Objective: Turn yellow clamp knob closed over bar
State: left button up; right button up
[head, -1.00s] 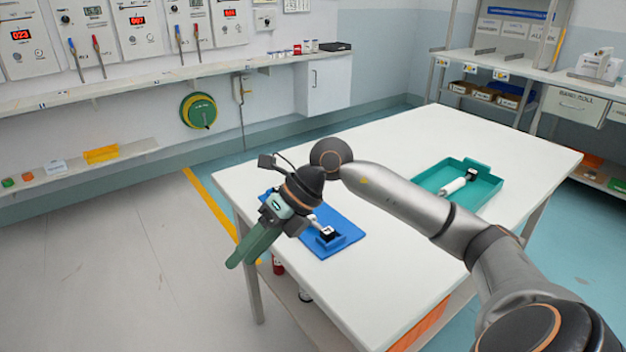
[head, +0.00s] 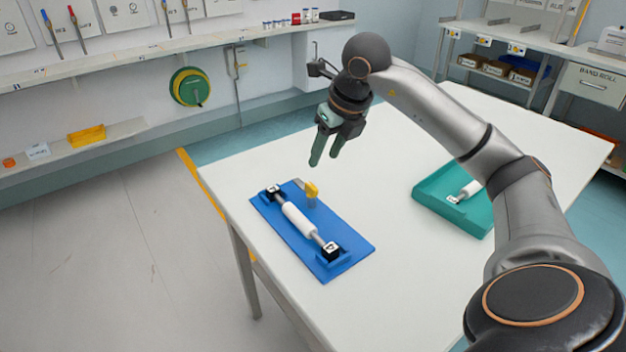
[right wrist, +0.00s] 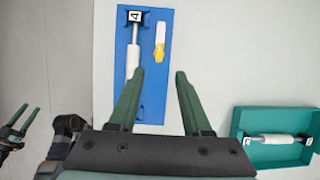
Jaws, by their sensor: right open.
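The yellow clamp knob (head: 311,190) stands at the far right edge of the blue board (head: 355,250), beside the bar, not across it. In the right wrist view the knob (right wrist: 160,42) points along the bar, apart from it. The bar (head: 318,237) carries a white roll (head: 298,219) and lies on the board between black end pieces, one marked 4. My right gripper (head: 324,160) is open and empty, above and beyond the knob. In the right wrist view its fingers (right wrist: 160,73) partly cover the board. My left gripper (right wrist: 22,118) shows at the left edge, fingers apart.
A teal tray (head: 425,190) with another white-rolled bar (head: 471,189) sits on the right of the white table (head: 400,290); my right arm partly covers it. The table around the board is clear. Wall shelves stand behind.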

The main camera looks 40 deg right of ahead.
aim_at(312, 186)
jog(key=b+x, duration=0.1)
jog(key=x, duration=1)
jog(key=shift+s+a, duration=0.1)
jog(key=shift+c, duration=0.4)
grip_shut()
